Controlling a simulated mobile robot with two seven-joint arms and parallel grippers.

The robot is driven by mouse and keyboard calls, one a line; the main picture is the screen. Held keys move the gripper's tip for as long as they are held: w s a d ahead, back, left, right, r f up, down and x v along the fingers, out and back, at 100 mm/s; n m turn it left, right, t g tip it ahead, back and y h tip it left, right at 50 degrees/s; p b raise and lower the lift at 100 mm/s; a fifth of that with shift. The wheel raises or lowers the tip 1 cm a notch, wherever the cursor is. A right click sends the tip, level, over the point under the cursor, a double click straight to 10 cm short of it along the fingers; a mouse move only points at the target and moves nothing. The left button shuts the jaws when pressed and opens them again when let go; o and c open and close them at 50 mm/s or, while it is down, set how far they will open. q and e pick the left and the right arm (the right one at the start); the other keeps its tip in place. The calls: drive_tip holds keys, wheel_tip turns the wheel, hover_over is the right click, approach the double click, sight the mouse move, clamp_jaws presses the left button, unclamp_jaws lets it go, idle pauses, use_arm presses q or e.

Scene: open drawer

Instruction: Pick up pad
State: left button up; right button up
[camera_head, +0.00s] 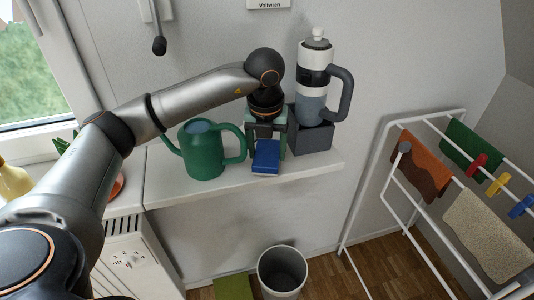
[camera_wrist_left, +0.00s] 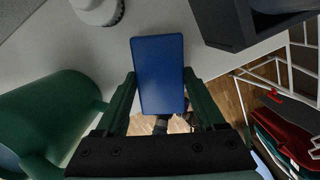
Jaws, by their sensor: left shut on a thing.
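The pad is a blue rectangular block (camera_head: 266,158) on the white shelf, near its front edge. It also shows in the left wrist view (camera_wrist_left: 160,75), between the two green fingers. My left gripper (camera_head: 267,146) reaches down from above, and its fingers are shut on the pad from both sides. Whether the pad touches the shelf or is just off it, I cannot tell. My right gripper is in neither view.
A green watering can (camera_head: 203,152) stands close to the left of the gripper. A dark grey box (camera_head: 312,137) stands close to the right, with a large grey mug-like bottle (camera_head: 314,85) by it. A bin (camera_head: 282,271) is on the floor below. A drying rack (camera_head: 375,165) stands right.

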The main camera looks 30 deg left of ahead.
use_arm(q)
drive_tip(key=s+d+r+p, duration=0.1)
drive_tip(key=s+d+r, duration=0.8)
drive_tip(key=r, duration=0.3)
drive_tip(key=shift+d, duration=0.85)
drive_tip(key=o, duration=0.9)
drive_tip(key=c, duration=0.6)
drive_tip(key=shift+o, duration=0.2)
